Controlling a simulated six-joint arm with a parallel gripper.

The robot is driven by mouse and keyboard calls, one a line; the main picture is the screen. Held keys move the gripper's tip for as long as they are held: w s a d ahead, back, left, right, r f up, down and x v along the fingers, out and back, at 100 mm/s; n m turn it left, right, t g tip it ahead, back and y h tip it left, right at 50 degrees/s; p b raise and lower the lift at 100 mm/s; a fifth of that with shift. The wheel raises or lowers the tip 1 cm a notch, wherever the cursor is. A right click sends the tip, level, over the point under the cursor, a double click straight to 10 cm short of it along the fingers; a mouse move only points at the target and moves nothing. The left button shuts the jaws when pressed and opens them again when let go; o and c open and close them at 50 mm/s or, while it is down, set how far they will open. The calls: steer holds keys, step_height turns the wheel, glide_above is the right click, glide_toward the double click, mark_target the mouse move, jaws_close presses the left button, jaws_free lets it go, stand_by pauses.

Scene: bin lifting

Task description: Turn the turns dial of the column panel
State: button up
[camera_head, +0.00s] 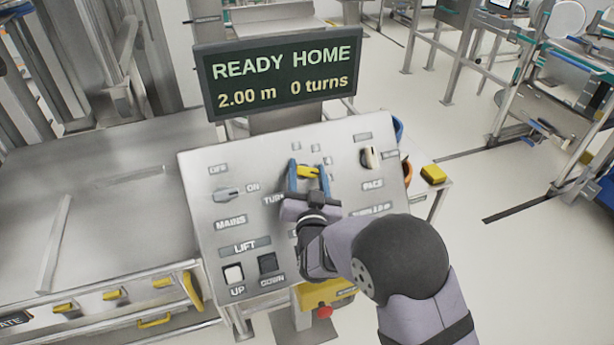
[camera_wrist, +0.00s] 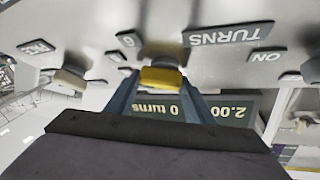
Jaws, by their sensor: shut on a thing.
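The column panel (camera_head: 210,190) is a tilted grey metal plate with labels, switches and dials. The turns dial (camera_head: 307,172) has a yellow knob and sits in the upper middle of the panel. My gripper (camera_head: 309,178) has its two blue fingers on either side of the yellow knob, shut on it. In the wrist view the yellow knob (camera_wrist: 162,78) sits between the fingertips, under the upside-down TURNS label (camera_wrist: 229,35). The display (camera_head: 278,75) above the panel reads READY HOME, 2.00 m, 0 turns. My arm covers the panel's lower right.
Another dial (camera_head: 370,158) with a pale knob is at the panel's upper right. The MAINS switch (camera_head: 228,194) is at the left, with UP (camera_head: 233,273) and DOWN (camera_head: 268,263) buttons below. A red button (camera_head: 323,312) on a yellow box is near the bottom. A metal table (camera_head: 90,230) stands left.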

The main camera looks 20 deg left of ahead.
steer(key=n+y+b, duration=0.1)
steer(key=n+b, duration=0.1)
steer(key=n+g+y+b, duration=0.1)
steer(key=n+y+b, duration=0.1)
steer(key=shift+w+d+f+n+g, duration=0.1)
steer(key=shift+w+f+n+g, duration=0.1)
steer(key=shift+n+g, duration=0.15)
steer(key=n+g+y+b, duration=0.1)
steer(key=n, duration=0.1)
steer(key=n+g+y+b, duration=0.1)
steer(key=n+b, duration=0.1)
steer(key=n, duration=0.1)
steer(key=shift+r+g+y, duration=0.2)
steer(key=shift+g+y, duration=0.15)
steer(key=shift+y, duration=0.05)
steer(key=n+g, duration=0.1)
steer(key=n+g+y, duration=0.1)
steer(key=n, duration=0.1)
steer(key=n+g, duration=0.2)
steer(key=shift+r+n+y, duration=0.25)
steer(key=shift+r+y, duration=0.05)
steer(key=shift+s+a+n+g+p, duration=0.15)
steer(key=shift+n+g+p, duration=0.8)
steer(key=shift+n+g, duration=1.3)
steer(key=shift+a+n, duration=0.1)
steer(key=shift+n, duration=0.35)
steer(key=o, duration=1.1)
steer(key=shift+t, duration=0.35)
steer(key=shift+c, duration=0.2)
